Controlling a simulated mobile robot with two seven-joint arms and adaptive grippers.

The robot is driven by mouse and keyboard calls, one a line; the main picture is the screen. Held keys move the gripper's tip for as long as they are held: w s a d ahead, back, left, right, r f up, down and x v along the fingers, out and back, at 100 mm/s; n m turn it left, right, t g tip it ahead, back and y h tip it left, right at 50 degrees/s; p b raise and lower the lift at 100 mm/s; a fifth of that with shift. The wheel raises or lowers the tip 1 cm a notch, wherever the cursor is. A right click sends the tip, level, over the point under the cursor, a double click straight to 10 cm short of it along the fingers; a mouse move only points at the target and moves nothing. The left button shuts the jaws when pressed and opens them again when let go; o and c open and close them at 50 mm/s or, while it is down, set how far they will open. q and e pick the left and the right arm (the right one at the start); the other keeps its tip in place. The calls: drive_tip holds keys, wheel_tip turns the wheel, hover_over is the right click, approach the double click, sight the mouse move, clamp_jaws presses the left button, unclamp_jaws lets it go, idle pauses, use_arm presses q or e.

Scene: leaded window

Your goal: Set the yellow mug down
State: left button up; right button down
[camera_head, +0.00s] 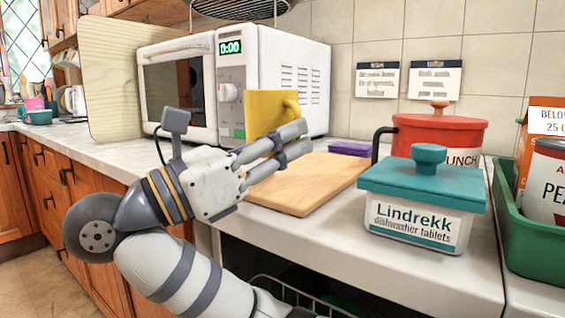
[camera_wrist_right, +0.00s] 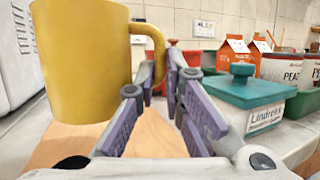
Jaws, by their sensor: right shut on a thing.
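The yellow mug (camera_head: 268,112) is upright in front of the microwave, near the back of the wooden board (camera_head: 310,185). My right gripper (camera_head: 296,140) is shut on the mug's handle. In the right wrist view the mug (camera_wrist_right: 80,60) fills the left side, and its handle runs in between the fingertips (camera_wrist_right: 170,78). The fingers hide the mug's lower part in the head view, so I cannot tell whether its base touches the board or hangs above it. My left gripper is in neither view.
A white microwave (camera_head: 285,75) stands behind the mug. A teal-lidded tablet box (camera_head: 420,205), a red canister (camera_head: 440,135) and a purple item (camera_head: 350,148) stand right of or behind the board. A green crate (camera_head: 530,245) with cartons is at far right. The board's front is bare.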

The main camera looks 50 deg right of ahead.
sight(286, 197)
drive_tip(key=f, duration=0.2)
drive_tip(key=f+b, duration=0.1)
drive_tip(key=shift+w+d, duration=0.2)
drive_tip(key=shift+w, duration=0.05)
drive_tip(key=shift+s+f, duration=0.1)
drive_tip(key=shift+f, duration=0.1)
drive_tip(key=shift+s+a+r, duration=0.1)
drive_tip(key=shift+r, duration=0.15)
drive_tip(key=shift+f+b, duration=0.7)
drive_tip(key=shift+b, duration=0.1)
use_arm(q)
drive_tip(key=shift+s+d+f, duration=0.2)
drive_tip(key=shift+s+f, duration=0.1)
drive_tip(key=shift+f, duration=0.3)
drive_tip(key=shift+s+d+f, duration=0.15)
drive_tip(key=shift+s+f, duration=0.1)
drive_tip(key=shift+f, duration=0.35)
use_arm(e)
drive_tip(key=c, duration=1.7)
unclamp_jaws()
